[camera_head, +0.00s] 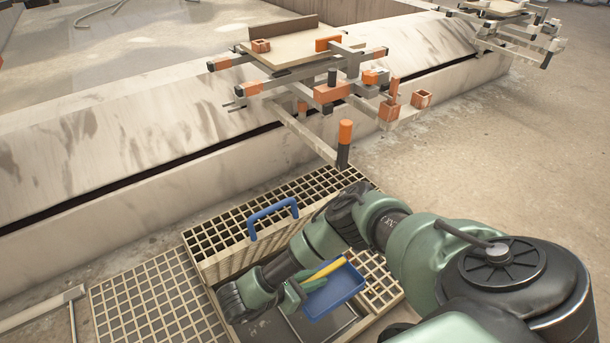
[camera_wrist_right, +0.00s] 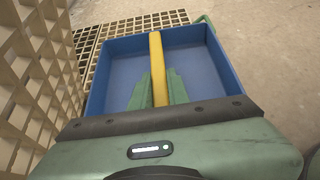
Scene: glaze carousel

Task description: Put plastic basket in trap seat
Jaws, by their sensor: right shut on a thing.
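The plastic basket is a blue open tray with a yellow bar handle; its blue wall (camera_head: 345,299) shows in the head view. My right gripper (camera_head: 318,278) is shut on the yellow handle. In the right wrist view the green fingers (camera_wrist_right: 158,88) pinch this handle and the basket (camera_wrist_right: 207,69) hangs level below them. The basket appears over the dark rectangular pit (camera_head: 272,329) in the floor grating, which looks like the trap seat. My arm and the basket hide part of the pit. My left gripper is not in view.
A grating panel with a blue handle (camera_head: 272,211) stands upright along the pit's far left side, close to my right gripper. Floor grating (camera_head: 150,300) lies to the left. A carousel arm with orange-tipped bars (camera_head: 345,140) reaches out above the far grating.

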